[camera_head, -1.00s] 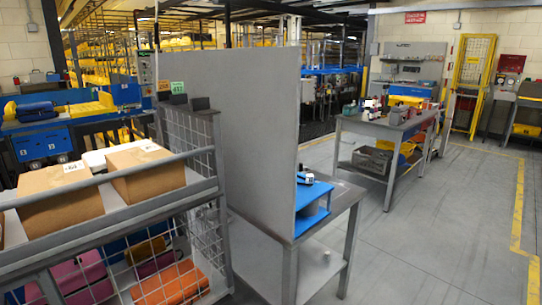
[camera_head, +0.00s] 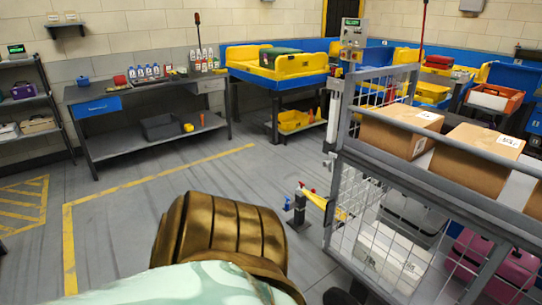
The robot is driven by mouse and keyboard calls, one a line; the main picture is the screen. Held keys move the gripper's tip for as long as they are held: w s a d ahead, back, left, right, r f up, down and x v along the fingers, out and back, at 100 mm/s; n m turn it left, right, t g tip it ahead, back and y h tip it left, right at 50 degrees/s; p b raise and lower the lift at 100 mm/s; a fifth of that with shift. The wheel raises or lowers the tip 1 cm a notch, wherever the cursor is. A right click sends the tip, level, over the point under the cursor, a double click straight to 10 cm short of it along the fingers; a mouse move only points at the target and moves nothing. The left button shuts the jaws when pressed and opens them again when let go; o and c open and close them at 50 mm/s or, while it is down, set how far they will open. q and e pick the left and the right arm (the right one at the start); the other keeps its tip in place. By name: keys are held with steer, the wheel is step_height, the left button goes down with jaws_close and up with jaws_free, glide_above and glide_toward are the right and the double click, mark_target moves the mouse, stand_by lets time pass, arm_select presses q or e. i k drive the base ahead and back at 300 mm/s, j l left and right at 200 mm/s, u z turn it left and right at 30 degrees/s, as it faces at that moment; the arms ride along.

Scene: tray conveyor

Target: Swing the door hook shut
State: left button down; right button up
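I cannot single out a door hook for certain. A grey cage cart (camera_head: 345,112) with wire mesh sides stands at the right. A small light fitting (camera_head: 330,166) sits on its near left upright, too small to tell its shape or state. Low beside the cart is a short dark post (camera_head: 299,208) with blue, red and yellow parts; I cannot tell whether it joins the cart. Neither gripper shows. A bronze ribbed part with a pale green part, apparently of my own body, fills the bottom middle and hides the floor there.
Cardboard boxes (camera_head: 401,132) lie on the cart's upper shelf, with white and pink bins (camera_head: 490,262) below. A grey workbench (camera_head: 150,132) with bottles and a blue tray table (camera_head: 275,82) stand along the back wall. The floor at left, with yellow lines (camera_head: 160,174), is clear.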

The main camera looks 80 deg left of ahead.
mark_target(330, 164)
steer(key=u, duration=2.05)
steer(key=i+j, duration=0.85)
steer(key=j, duration=0.25)
steer(key=i+j+z, duration=0.1)
steer(key=i+j, duration=0.8)
steer(key=j, duration=0.2)
